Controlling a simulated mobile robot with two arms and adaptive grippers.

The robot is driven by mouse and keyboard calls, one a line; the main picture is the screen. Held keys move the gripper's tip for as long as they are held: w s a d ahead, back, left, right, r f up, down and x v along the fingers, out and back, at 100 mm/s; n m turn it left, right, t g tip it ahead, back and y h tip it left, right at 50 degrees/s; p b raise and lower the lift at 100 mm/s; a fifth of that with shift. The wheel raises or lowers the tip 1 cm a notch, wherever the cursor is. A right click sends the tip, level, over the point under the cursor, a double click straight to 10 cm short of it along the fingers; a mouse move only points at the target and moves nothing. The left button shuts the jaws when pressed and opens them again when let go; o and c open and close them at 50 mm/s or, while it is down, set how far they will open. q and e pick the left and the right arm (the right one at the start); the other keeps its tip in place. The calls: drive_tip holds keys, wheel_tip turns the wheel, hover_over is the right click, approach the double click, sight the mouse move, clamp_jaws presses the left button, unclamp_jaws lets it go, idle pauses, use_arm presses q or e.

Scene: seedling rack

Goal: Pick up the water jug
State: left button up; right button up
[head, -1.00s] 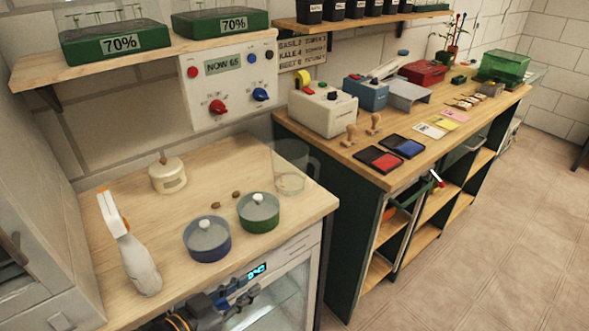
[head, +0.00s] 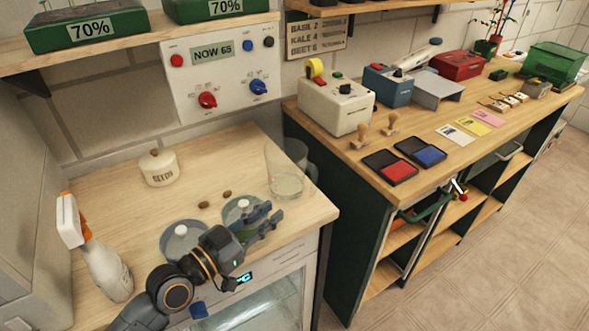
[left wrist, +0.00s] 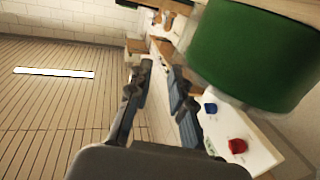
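The water jug (head: 285,182) is clear, with a handle on its right and some water low inside. It stands upright near the right end of the wooden counter in the head view. I cannot make out the jug there. A large green pot side (left wrist: 258,50) fills the upper right of that view. My right gripper is in neither view.
A knob panel (head: 220,68) hangs behind.

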sight(291, 174)
use_arm(q)
drive_tip(key=p+x, duration=0.1)
drive_tip(key=x, duration=0.6)
drive_tip(key=shift+r, duration=0.15)
drive_tip(key=shift+w+d, duration=0.15)
drive_tip(key=shift+d, duration=0.05)
drive_tip(key=shift+w+d+r+p, duration=0.15)
drive_tip(key=shift+w+d+p, duration=0.1)
drive_tip(key=shift+p, duration=0.1)
drive_tip(key=x, duration=0.1)
drive_tip(key=p+x, duration=0.1)
drive_tip(key=x, duration=0.1)
drive_tip(key=shift+w+d+r, duration=0.2)
drive_tip(key=shift+r, duration=0.05)
drive_tip(key=shift+w+d+f, duration=0.1)
drive_tip(key=shift+w+d, duration=0.2)
drive_tip(key=shift+w, duration=0.05)
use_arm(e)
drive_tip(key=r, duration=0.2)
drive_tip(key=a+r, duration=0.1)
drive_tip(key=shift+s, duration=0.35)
use_arm(q)
drive_tip(key=shift+a, duration=0.1)
clamp_jaws()
